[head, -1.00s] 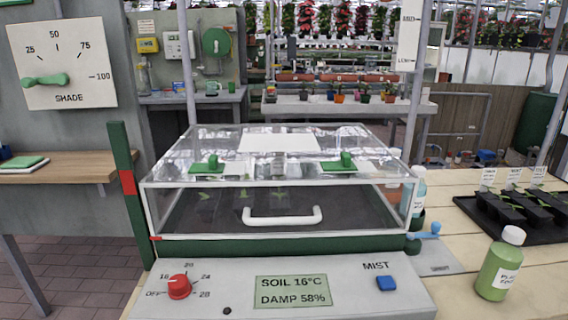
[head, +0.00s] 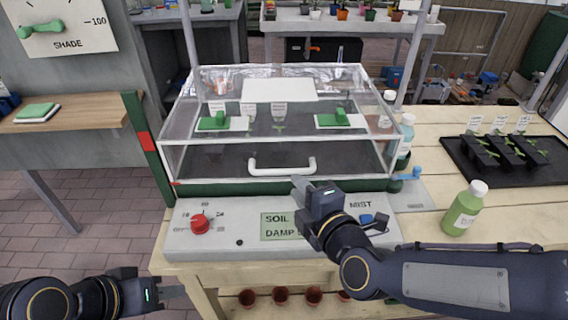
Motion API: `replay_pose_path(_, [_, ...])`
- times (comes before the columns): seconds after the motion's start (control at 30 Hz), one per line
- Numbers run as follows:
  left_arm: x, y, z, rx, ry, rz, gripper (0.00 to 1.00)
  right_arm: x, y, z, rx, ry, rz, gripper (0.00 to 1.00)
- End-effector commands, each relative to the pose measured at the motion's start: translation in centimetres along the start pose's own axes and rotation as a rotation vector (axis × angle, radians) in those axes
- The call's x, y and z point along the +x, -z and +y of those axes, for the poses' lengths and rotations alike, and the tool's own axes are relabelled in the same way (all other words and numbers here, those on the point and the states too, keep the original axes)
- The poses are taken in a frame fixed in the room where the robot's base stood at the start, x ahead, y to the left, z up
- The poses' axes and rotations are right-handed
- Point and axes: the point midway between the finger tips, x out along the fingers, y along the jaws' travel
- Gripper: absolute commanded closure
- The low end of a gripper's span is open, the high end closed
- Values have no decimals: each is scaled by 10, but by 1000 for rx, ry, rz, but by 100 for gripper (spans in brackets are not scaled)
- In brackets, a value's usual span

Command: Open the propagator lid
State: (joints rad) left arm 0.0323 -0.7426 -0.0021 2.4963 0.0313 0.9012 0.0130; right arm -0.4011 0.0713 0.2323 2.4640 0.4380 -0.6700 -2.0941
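The propagator has a clear lid (head: 225,158) with a pale frame, and the lid is down over the dark bed. A white bar handle (head: 282,169) is on its front panel. My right gripper (head: 300,186) is in front of the propagator, just below and right of the handle's middle, with no clear contact. It overlaps the control panel in the picture. My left gripper (head: 172,292) is low at the left, in front of the bench and away from the lid. Neither gripper visibly holds anything. The finger gaps are not clear.
The control panel (head: 185,243) has a red knob (head: 200,223) and a blue button (head: 367,219), partly covered by my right arm. A green bottle (head: 463,212) and a black seedling tray (head: 465,172) are on the bench at right. Green vents (head: 215,121) are on the lid top.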

Motion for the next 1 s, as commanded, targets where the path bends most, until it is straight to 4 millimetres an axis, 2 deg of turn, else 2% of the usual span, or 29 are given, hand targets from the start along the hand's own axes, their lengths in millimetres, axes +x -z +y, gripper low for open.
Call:
replay_pose_path(0.5, [8,-4,-4,0,0,0,64,69,0,0,-7,-3,-1,79])
replay_pose_path(0.87, [8,-4,-4,0,0,0,64,76,0,1,-7,-4,-1,79])
replay_pose_path(1.0, [8,-4,-4,0,0,0,64,76,0,1,-6,-4,-1,95])
